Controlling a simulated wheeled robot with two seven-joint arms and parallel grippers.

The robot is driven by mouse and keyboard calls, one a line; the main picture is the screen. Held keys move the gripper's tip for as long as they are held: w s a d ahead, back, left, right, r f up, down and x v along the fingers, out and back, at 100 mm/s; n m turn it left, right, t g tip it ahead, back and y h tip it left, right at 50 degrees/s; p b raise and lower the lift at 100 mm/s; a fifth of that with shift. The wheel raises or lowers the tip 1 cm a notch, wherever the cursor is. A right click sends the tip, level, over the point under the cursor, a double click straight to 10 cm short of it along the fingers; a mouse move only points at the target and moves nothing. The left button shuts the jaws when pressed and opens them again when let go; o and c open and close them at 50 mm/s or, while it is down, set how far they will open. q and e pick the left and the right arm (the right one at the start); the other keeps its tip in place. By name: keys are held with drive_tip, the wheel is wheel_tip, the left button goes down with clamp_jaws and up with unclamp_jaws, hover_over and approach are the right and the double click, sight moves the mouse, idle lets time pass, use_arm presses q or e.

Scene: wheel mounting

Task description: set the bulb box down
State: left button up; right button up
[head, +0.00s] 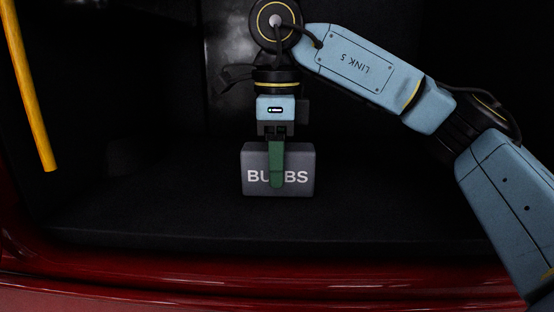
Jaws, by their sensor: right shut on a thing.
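The bulb box (300,165) is a small grey box with "BULBS" in white letters on its front. It is upright in the middle of the head view, over the dark floor of a red car's boot. My right gripper (277,180) points straight down and is shut on the box. One green finger covers the middle of the lettering; the other finger is hidden behind the box. The box's underside looks at or very close to the boot floor (270,218); I cannot tell whether it touches. My left gripper is not in view.
The red boot sill (270,268) runs across the front. A yellow bar (30,90) slants down at the upper left. The dark boot floor is clear on both sides of the box. The back of the boot is too dark to make out well.

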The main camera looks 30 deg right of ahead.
drive_tip(key=shift+f, duration=0.1)
drive_tip(key=o, duration=1.1)
wheel_tip(320, 180, up, 12)
drive_tip(key=shift+r, duration=0.15)
